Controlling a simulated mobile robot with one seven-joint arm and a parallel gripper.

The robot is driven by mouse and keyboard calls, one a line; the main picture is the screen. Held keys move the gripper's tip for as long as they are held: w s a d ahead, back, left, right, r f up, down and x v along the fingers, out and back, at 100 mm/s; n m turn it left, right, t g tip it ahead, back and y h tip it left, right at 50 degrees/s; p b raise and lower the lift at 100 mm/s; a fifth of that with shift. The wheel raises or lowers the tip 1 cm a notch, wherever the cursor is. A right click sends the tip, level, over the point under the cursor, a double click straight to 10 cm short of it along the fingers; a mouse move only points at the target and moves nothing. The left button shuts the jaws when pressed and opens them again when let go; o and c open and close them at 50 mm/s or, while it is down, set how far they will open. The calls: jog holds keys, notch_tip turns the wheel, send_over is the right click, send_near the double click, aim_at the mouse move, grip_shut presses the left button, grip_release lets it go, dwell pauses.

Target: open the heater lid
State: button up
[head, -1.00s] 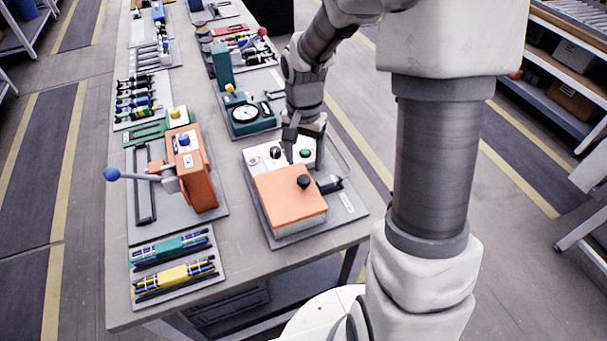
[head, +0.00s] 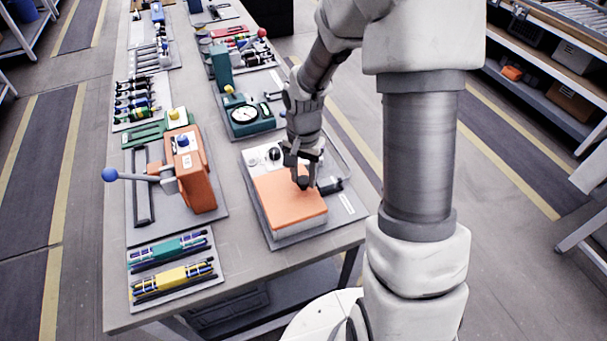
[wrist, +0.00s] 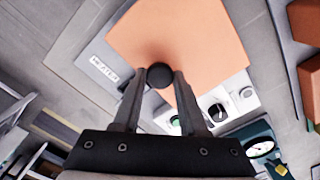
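The heater is a box with a flat orange lid (head: 283,199), lying shut on a grey base plate at the front right of the table. A round black knob (wrist: 159,75) stands on the lid. My gripper (head: 302,180) is over the lid at the knob. In the wrist view my gripper (wrist: 160,82) has its two fingers on either side of the knob, with the knob between their tips. The fingers are apart, and I cannot tell whether they touch the knob.
An orange press with a blue-knobbed lever (head: 112,174) stands to the left. A green gauge device (head: 243,113) is behind the heater. Teal and yellow tool holders (head: 172,280) lie at the front left. The table in front of the heater is clear.

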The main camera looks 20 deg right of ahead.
grip_shut()
dwell(1.0)
